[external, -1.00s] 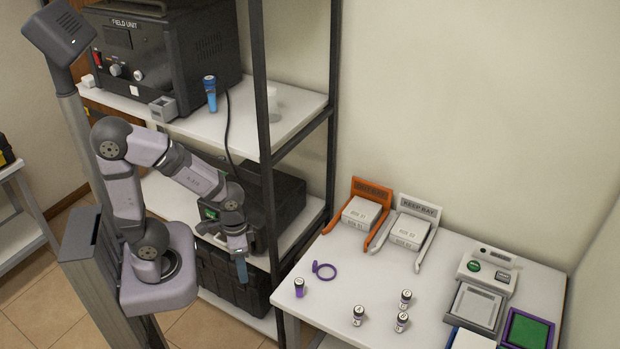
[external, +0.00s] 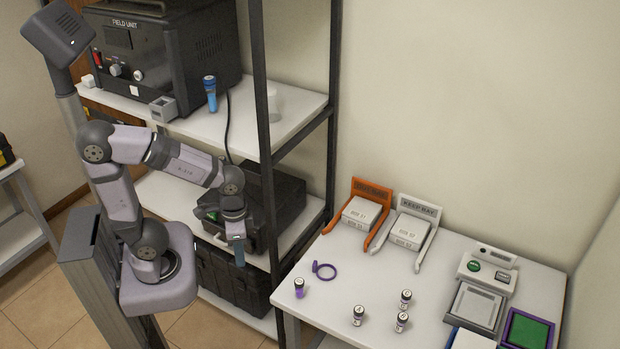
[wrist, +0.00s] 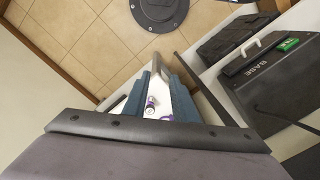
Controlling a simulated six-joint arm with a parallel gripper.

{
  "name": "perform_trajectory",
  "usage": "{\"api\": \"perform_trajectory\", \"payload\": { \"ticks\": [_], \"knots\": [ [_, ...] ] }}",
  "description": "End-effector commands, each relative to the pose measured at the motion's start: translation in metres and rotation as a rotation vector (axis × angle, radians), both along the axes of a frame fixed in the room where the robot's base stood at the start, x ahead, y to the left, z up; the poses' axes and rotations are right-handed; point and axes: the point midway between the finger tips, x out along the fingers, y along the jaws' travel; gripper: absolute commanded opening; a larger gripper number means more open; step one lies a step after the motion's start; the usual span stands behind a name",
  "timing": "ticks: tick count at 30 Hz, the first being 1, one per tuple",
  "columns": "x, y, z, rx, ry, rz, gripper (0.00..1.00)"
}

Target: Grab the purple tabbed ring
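The purple tabbed ring (external: 325,271) lies flat on the white table, near its left end, with its tab toward the left. A purple vial with a dark cap (external: 299,288) stands just left of and in front of it. My gripper (external: 239,260) hangs pointing down, left of the table and well apart from the ring. In the wrist view, its two blue fingers (wrist: 160,85) stand apart with a gap between them, and the vial (wrist: 150,105) shows through that gap.
Several small vials (external: 358,316) stand on the table. An orange bay (external: 372,187) and a grey-white keep bay (external: 417,207) stand at the back, each with white boxes. A scale-like device (external: 474,305) is at right. A black shelf post (external: 262,100) rises beside my arm.

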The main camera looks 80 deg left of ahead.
Motion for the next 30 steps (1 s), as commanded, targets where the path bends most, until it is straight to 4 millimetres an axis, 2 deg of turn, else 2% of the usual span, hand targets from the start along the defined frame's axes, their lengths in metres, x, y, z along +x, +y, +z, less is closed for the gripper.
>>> {"api": "perform_trajectory", "payload": {
  "ticks": [8, 14, 17, 22, 30],
  "knots": [
    [0.017, 0.011, -0.006, 0.111, 0.101, -0.247, 0.25],
    [0.043, 0.023, -0.009, 0.245, 0.215, -0.516, 0.25],
    [0.067, 0.029, -0.011, 0.347, 0.306, -0.704, 0.25],
    [0.123, 0.029, -0.010, 0.572, 0.493, -1.044, 0.25],
    [0.197, -0.001, -0.006, 0.891, 0.746, -1.380, 0.25]
  ]
}}
